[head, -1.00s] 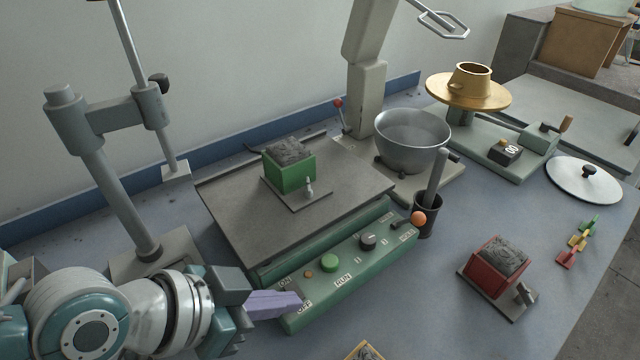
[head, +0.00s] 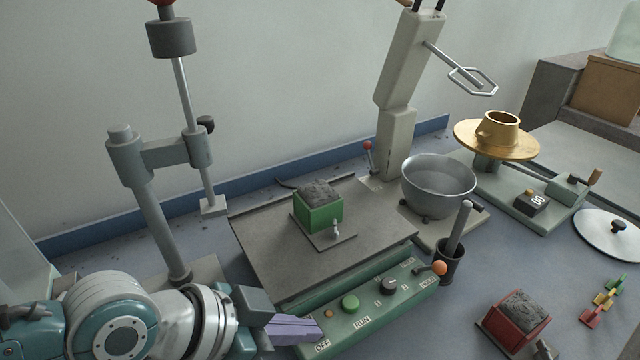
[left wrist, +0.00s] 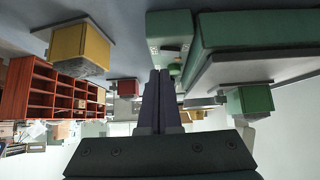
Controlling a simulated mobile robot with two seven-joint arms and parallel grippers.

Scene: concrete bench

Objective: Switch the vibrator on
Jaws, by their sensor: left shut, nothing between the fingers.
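The vibrator is a green unit with a dark flat table (head: 370,240) and a sloping control panel (head: 415,300) at its front. The panel carries a small orange lamp (head: 328,313), a green button (head: 349,302), a black knob (head: 390,285) and an orange-balled lever (head: 439,268). My left gripper (head: 312,331) is shut and empty, its purple fingers at the panel's left end beside the OFF label. The fingers hide that corner; I cannot tell whether they touch. The left wrist view shows the fingers (left wrist: 160,85) against the green panel (left wrist: 168,30). My right gripper is out of view.
A green mould (head: 319,213) of grey mix stands on the table. A grey stand (head: 155,210) rises behind my arm. A steel bowl (head: 438,185), black cup (head: 448,266) and red mould (head: 512,325) stand to the right. Bench between the panel and red mould is clear.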

